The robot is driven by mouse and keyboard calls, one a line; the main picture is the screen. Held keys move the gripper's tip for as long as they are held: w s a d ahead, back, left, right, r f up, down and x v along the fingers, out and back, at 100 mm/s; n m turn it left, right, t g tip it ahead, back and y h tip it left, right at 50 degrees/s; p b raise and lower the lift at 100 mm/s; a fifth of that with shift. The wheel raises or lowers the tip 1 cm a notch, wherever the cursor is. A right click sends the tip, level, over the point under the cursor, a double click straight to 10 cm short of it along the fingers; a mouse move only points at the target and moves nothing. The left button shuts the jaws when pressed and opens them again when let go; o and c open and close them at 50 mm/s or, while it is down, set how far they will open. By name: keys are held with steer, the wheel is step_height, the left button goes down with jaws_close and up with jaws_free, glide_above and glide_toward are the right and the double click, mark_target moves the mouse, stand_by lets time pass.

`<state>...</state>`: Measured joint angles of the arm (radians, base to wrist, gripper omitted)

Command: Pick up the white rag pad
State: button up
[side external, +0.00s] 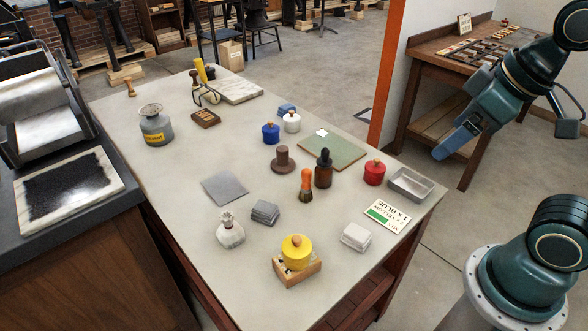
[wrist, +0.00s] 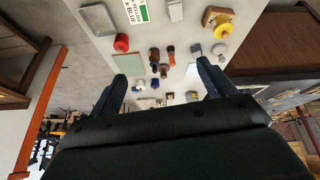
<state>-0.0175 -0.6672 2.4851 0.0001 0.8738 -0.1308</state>
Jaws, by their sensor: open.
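The white rag pad (side external: 356,236) is a small, thick, folded-looking pad lying flat on the grey table near its front edge, between the printed card and the yellow-topped jar. In the wrist view the pad (wrist: 175,10) shows at the top edge. My gripper (side external: 442,152) is up in the air beyond the table's right edge, well away from the pad. In the wrist view my gripper (wrist: 161,74) has its two fingers wide apart with nothing held between them.
The card (side external: 388,215), a metal tray (side external: 410,184) and a red jar (side external: 374,172) stand right of the pad. The yellow-topped jar (side external: 297,250) sits in a wooden holder on its left. A grey pad stack (side external: 265,212) lies farther left. Bare tabletop surrounds the pad.

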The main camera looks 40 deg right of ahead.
steer(key=w+a+f+n+g, duration=0.3)
steer(key=w+f+n, duration=0.4)
steer(key=n, duration=0.2)
steer(key=n+g, duration=0.2)
steer(key=n, duration=0.7)
glide_above(357, 233)
step_height(357, 233, down, 10)
steer(key=shift+r, duration=0.2)
steer(key=shift+f, duration=0.1)
steer(key=shift+f, duration=4.2)
steer(key=shift+f, duration=2.6)
steer(key=c, duration=1.1)
